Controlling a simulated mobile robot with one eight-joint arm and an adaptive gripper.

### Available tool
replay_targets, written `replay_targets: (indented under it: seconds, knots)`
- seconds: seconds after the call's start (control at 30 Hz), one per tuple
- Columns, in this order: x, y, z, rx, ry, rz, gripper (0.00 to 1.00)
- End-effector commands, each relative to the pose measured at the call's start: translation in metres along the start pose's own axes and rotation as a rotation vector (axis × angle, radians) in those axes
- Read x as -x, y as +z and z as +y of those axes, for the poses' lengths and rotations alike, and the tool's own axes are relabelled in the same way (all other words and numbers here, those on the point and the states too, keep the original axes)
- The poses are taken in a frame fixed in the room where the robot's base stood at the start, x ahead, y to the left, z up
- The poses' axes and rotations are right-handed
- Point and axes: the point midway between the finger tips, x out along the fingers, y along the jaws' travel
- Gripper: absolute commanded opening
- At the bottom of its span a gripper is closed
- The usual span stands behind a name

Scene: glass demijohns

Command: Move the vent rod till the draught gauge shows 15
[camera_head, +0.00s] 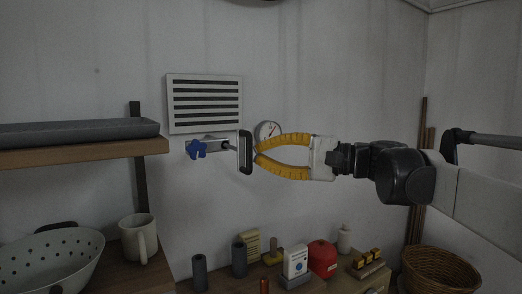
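The vent rod (229,149) sticks out from a grey bracket on the wall below the vent grille (205,105) and ends in a black upright handle (245,153). A blue wing knob (196,149) sits on the bracket. The round draught gauge (268,130) is on the wall just right of the handle; my upper finger hides its lower part, and its numbers are too small to read. My gripper (256,155) has yellow fingers that reach in from the right. Their tips are close together at the handle's right side; I cannot tell whether they grip it.
A wooden shelf (95,153) with a grey slab is at left, above a colander (48,262) and a mug (139,238). Below my arm, a crowded surface holds dark cylinders, a white box (295,262) and a red tin (322,258). A wicker basket (438,270) stands at lower right.

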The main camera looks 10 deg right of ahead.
Motion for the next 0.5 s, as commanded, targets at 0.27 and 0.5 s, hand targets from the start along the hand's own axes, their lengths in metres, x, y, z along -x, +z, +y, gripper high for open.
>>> replay_targets:
  seconds: [0.27,0.5]
  knots:
    - [-0.019,0.001,0.0,0.0,0.0,-0.002,0.0]
    - [-0.019,0.001,0.0,0.0,0.0,-0.001,0.0]
